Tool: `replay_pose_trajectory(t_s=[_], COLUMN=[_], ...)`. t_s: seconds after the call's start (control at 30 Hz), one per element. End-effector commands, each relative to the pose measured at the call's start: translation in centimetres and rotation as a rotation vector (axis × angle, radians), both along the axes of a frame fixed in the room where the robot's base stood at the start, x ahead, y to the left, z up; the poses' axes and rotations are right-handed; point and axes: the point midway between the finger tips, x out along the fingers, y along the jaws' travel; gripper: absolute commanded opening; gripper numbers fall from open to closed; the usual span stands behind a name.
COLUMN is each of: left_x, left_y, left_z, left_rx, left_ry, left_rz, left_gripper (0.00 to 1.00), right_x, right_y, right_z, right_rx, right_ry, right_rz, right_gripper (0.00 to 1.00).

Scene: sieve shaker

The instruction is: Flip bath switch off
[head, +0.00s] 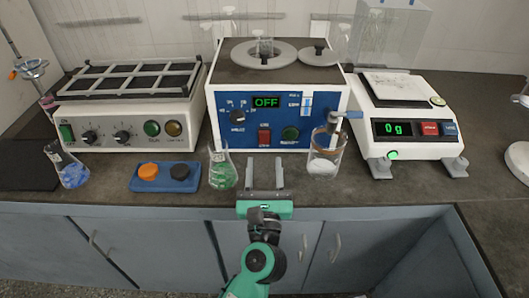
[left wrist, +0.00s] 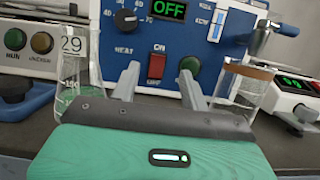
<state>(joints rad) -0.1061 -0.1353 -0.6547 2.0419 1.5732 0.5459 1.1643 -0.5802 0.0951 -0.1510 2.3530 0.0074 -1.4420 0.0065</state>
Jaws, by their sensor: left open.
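The bath (head: 225,117) is a white box with a blue front panel, and its display reads OFF. Its red rocker switch (head: 264,136) sits low on the panel, with a round green button (head: 290,133) to its right. My left gripper (head: 264,174) is open and empty in front of the panel, a little below the switch and apart from it. In the left wrist view the red switch (left wrist: 156,66) shows between the two fingertips (left wrist: 159,80). Which way the rocker is tipped is too small to tell. My right gripper is not in view.
A flask with green liquid (head: 222,170) stands just left of my fingers, and a glass beaker (head: 325,155) stands to their right. A blue tray (head: 165,185) with orange and black caps lies further left. A shaker (head: 125,118) and a balance (head: 400,112) flank the bath.

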Motion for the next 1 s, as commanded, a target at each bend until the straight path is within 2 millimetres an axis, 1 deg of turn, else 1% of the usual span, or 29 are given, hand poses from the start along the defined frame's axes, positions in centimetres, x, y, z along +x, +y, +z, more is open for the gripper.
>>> replay_pose_trajectory(t_s=[0.03,0.13,0.2,0.3,0.4,0.57,1.0], left_x=[-1.2,-3.1,-4.3,-5.6,-6.4,-6.8,-6.8], left_y=[0.0,0.0,0.0,0.0,0.0,0.0,0.0], left_z=[-0.2,-0.2,-0.2,-0.2,-0.1,0.0,0.0], left_rx=[0.0,0.0,0.001,0.0,0.0,0.0,0.001], left_ry=[0.003,0.002,0.002,0.002,0.0,0.0,-0.001], left_rz=[-0.001,-0.001,-0.002,-0.001,0.0,0.0,-0.001], left_gripper=[0.45,0.45,0.45,0.45,0.45,0.45,0.45], right_x=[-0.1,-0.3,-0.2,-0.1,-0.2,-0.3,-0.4], right_y=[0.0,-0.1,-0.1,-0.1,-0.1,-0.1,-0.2], right_z=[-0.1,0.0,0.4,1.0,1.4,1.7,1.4], right_rx=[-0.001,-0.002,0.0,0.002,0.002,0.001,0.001], right_ry=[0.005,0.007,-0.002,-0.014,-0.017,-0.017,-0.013], right_rz=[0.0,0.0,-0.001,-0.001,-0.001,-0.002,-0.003], right_gripper=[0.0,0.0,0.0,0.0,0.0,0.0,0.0])
